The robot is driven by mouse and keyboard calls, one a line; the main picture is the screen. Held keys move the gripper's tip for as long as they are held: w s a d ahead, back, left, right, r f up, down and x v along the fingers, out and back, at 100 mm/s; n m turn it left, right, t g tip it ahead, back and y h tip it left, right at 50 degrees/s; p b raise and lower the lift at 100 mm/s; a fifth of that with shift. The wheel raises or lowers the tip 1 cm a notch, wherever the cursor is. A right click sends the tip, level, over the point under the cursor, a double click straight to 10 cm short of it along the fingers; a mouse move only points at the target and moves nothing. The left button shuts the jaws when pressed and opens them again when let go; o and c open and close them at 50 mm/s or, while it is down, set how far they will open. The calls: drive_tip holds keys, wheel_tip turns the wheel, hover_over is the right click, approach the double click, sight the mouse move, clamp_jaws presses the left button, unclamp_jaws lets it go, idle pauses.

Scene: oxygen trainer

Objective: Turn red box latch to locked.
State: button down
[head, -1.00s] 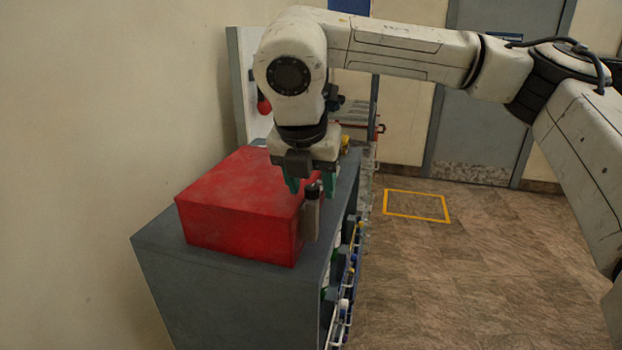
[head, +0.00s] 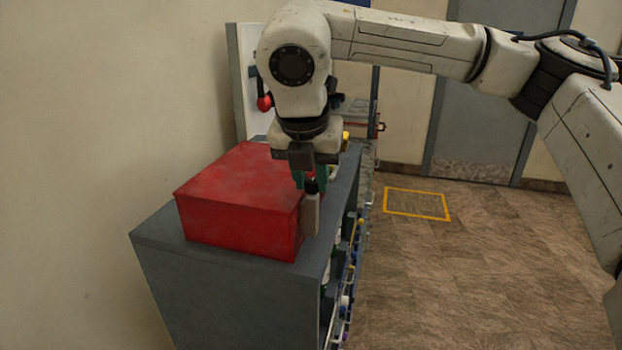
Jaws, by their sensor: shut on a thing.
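The red box (head: 240,205) sits closed on top of a grey cabinet (head: 285,300). Its latch (head: 311,212) is a grey upright piece with a dark top on the box's right side. My gripper (head: 311,183) points down over the latch, with its green fingers around the latch's dark top. The fingers are shut on the latch top. The arm hides part of the box's back right corner, and I cannot read any lock marking.
A red knob (head: 264,103) hangs on a pale panel behind the box. Bottles and other small items (head: 347,285) fill the cabinet's open right side. A beige wall (head: 90,150) stands close at the left. The floor (head: 480,270) to the right is clear, with a yellow outlined square (head: 416,204).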

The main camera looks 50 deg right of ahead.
drive_tip(key=n+b, duration=0.2)
drive_tip(key=b, duration=0.1)
drive_tip(key=shift+f+t, duration=0.35)
drive_tip(key=shift+t, duration=0.05)
drive_tip(key=shift+s+d+n+y+b, duration=0.1)
drive_tip(key=shift+n+y+b, duration=0.2)
drive_tip(key=shift+n+b, duration=0.65)
drive_tip(key=n+b, duration=0.1)
drive_tip(key=n, duration=0.1)
drive_tip(key=n+t+y+b, duration=0.1)
drive_tip(key=n+b, duration=0.1)
drive_tip(key=shift+s+d+r+t+b, duration=0.1)
drive_tip(key=shift+r+t+b, duration=0.1)
drive_tip(key=shift+t+b, duration=0.1)
drive_tip(key=n+y+b, duration=0.1)
drive_tip(key=n+y, duration=0.1)
drive_tip(key=n, duration=0.3)
drive_tip(key=shift+d+r, duration=0.1)
drive_tip(key=shift+r, duration=0.05)
drive_tip(key=shift+d+n+y, duration=0.1)
drive_tip(key=shift+n+y, duration=0.8)
drive_tip(key=shift+n, duration=1.25)
drive_tip(key=c, duration=0.9)
unclamp_jaws()
drive_tip(key=v, duration=1)
drive_tip(key=shift+d+r, duration=0.15)
drive_tip(key=shift+r, duration=0.2)
